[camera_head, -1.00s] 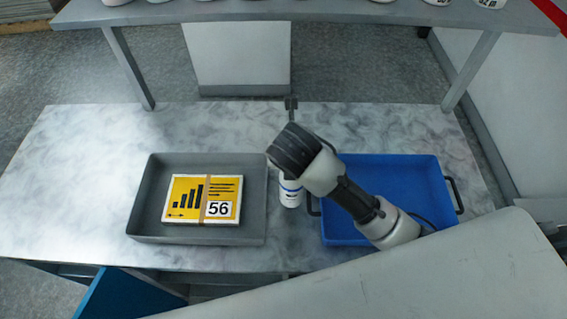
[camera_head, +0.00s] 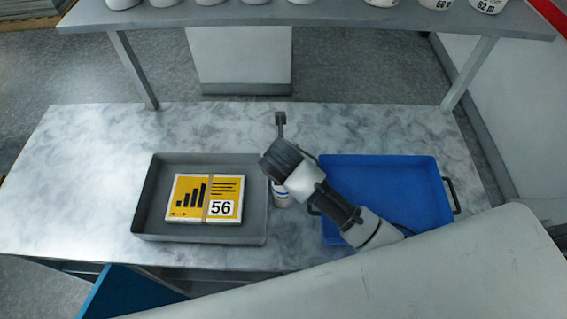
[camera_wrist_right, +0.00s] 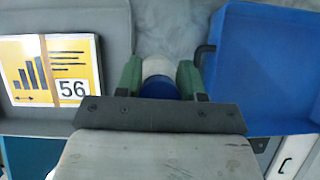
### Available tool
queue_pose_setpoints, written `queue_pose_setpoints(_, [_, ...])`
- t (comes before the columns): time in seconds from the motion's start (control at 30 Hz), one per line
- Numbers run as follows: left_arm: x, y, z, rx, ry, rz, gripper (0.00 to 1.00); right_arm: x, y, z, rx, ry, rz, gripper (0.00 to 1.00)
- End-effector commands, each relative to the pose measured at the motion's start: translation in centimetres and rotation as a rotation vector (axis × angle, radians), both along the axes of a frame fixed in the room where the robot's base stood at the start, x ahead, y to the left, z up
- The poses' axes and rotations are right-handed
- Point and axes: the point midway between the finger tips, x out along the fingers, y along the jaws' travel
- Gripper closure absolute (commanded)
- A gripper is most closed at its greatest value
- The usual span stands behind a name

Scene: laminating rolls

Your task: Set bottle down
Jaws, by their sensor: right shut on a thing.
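The white bottle (camera_head: 281,196) with a blue band stands upright between the grey tray and the blue tray. It is partly hidden by my right wrist in the head view. In the right wrist view the bottle (camera_wrist_right: 158,80) shows its pale top and blue band between two green fingers. My right gripper (camera_wrist_right: 160,78) is shut on it. I cannot tell whether its base touches the table. My left gripper is not in view.
The grey tray (camera_head: 150,195) on the left holds a yellow and white pack (camera_head: 207,198) marked 56. The blue tray (camera_head: 385,195) on the right looks empty. A raised shelf (camera_head: 320,14) with several white containers spans the back. The marble table (camera_head: 90,180) is clear at far left.

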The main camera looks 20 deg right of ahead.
Motion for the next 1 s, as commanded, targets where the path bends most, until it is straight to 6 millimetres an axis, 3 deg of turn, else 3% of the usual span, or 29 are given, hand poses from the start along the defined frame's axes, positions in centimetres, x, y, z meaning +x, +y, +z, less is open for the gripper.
queue_pose_setpoints(0.03, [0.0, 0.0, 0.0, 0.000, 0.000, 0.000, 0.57, 0.0, 0.0, -0.1, -0.001, 0.000, 0.000, 0.59])
queue_pose_setpoints(0.2, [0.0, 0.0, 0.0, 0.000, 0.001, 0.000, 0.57, 0.0, 0.0, -0.1, -0.001, 0.000, 0.000, 0.36])
queue_pose_setpoints(0.57, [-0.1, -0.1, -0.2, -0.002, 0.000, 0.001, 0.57, -0.2, 0.1, 0.5, 0.000, -0.001, 0.000, 0.36])
queue_pose_setpoints(0.67, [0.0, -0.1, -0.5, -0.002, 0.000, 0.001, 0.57, -0.8, 0.3, 1.6, 0.000, -0.004, 0.001, 0.36])
queue_pose_setpoints(1.0, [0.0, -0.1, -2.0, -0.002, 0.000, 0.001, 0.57, -4.1, 1.4, 7.9, 0.001, -0.006, 0.001, 0.36])
